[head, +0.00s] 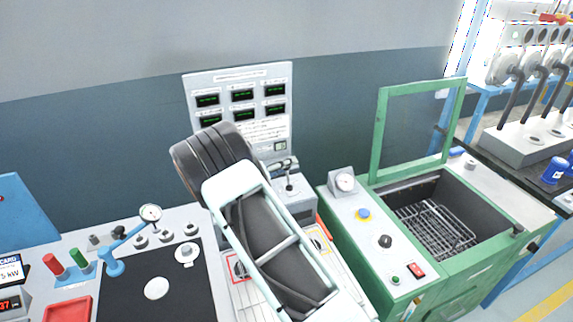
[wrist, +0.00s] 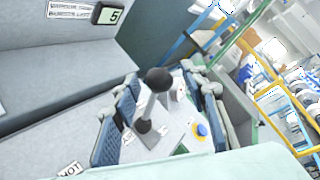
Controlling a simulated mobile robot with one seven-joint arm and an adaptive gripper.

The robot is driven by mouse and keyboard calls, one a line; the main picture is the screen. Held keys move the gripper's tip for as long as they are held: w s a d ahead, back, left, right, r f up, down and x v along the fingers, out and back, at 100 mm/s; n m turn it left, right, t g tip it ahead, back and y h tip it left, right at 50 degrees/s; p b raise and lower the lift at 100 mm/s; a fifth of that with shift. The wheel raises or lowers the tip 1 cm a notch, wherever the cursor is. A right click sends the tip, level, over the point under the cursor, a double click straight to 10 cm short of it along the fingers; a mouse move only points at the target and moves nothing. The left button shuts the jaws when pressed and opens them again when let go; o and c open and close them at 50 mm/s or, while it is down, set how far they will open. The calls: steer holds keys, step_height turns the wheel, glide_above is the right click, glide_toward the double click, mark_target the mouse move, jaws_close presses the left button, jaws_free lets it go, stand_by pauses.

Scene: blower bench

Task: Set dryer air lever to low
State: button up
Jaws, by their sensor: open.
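The lever shows in the wrist view as a grey shaft topped by a black ball knob (wrist: 158,80). It rises from a slotted base on a light grey panel and leans a little to the right. My gripper (wrist: 160,105) is open, with one blue-padded finger on each side of the lever. Gaps show between the lever and both pads, so nothing is gripped. In the head view the lever (head: 289,182) stands on a small grey box below the display board. My arm hides much of the area around it, and the gripper is hard to make out there.
A display board (head: 238,105) with several green readouts stands behind the lever. A blue-armed gauge (head: 130,240) stands left.

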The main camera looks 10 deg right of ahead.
steer(key=shift+w+d+f, duration=0.15)
steer(key=shift+w+d, duration=0.25)
steer(key=shift+d, duration=0.1)
jaws_close()
